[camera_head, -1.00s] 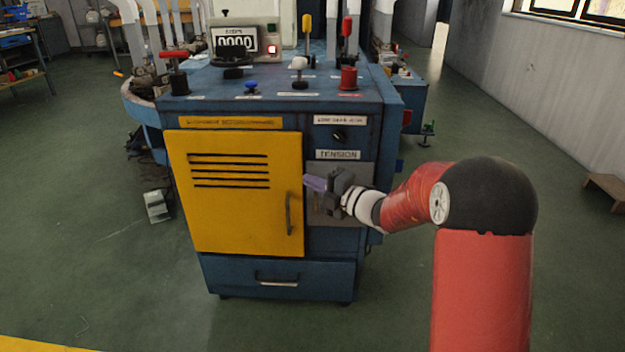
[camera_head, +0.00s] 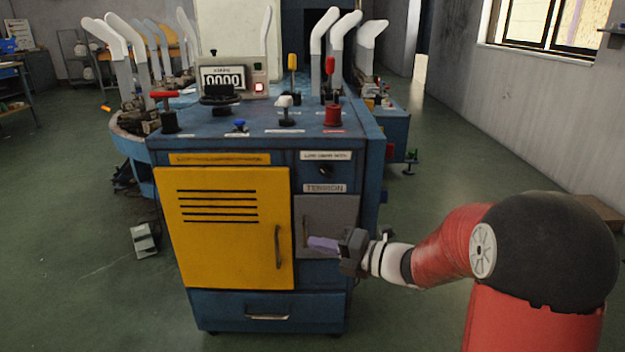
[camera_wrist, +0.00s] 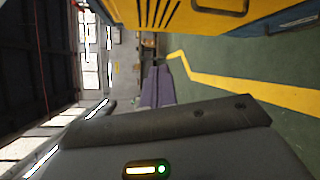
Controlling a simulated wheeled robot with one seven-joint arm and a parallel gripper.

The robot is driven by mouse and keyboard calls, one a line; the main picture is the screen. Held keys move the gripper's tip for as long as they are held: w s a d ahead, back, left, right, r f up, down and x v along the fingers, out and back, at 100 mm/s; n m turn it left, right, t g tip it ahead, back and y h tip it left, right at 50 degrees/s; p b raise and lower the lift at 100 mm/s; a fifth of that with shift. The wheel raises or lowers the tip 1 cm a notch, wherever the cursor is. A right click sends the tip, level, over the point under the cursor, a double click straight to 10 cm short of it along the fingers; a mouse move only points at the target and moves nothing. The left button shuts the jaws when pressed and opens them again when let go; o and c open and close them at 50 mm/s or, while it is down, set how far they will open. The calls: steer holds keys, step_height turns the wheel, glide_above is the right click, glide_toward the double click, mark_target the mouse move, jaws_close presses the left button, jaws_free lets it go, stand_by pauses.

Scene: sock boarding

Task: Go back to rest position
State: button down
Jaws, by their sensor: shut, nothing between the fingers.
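My gripper (camera_head: 322,244) is in front of the blue machine cabinet (camera_head: 240,309), near the grey panel (camera_head: 327,215) below the TENSION label. Its purple fingers are together with nothing between them, and they point left toward the yellow door (camera_head: 220,228). A gap between the fingertips and the cabinet is hard to judge in the head view. In the wrist view the closed purple fingers (camera_wrist: 157,88) show against the floor and far wall. The yellow door also shows at the top of the wrist view (camera_wrist: 215,18).
White sock forms (camera_head: 345,38) stand behind. A foot pedal (camera_head: 145,240) is on the floor at left. Open green floor lies right of the cabinet.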

steer(key=s+r+n+g+h+p, duration=0.2)
steer(key=s+n+g+h, duration=0.4)
steer(key=s+n, duration=1.25)
steer(key=s+d+r+n+t+h, duration=0.1)
steer(key=s+d+n+h, duration=0.3)
steer(key=n, duration=0.6)
steer(key=s+d+r+n+t+h+p, duration=0.1)
steer(key=s+d+n+h, duration=0.3)
steer(key=d+n, duration=0.4)
steer(key=shift+r+n+t+h, duration=0.35)
steer(key=shift+n+t, duration=0.35)
steer(key=shift+n, duration=0.15)
steer(key=shift+s, duration=0.1)
